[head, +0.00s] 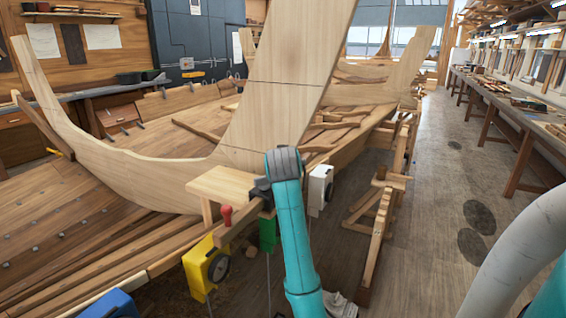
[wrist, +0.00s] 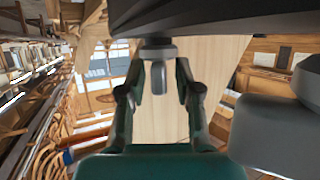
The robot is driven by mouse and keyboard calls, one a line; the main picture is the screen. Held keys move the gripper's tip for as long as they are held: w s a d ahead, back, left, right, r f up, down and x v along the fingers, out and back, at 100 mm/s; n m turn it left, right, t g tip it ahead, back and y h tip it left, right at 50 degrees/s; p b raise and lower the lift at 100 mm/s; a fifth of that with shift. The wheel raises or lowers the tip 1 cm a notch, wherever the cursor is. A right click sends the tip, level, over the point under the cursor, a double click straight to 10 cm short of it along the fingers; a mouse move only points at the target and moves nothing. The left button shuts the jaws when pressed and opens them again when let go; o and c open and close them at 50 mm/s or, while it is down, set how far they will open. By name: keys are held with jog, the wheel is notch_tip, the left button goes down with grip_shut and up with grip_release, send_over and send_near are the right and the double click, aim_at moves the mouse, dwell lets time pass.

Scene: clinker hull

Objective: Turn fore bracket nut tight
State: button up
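In the wrist view a grey nut (wrist: 158,76) with a downward tab sits on a short stem under a dark bracket (wrist: 215,20). My gripper (wrist: 159,78) has its two dark green fingers on either side of the nut. A gap shows between each finger and the nut, so the fingers look open and apart from it. In the head view a dark fitting (head: 262,192), possibly the same bracket, sits beside my teal arm at the plank end. My fingers and the nut cannot be made out there.
The pale wooden stem (head: 275,105) of the hull rises just behind my arm. A yellow box (head: 200,262), a green block (head: 267,235), a white box (head: 320,185) and a red knob (head: 226,214) are close by. A wooden trestle (head: 378,235) stands right. The aisle floor (head: 440,180) is clear.

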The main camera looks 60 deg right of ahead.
jog(key=v, duration=1.2)
dwell(0.3)
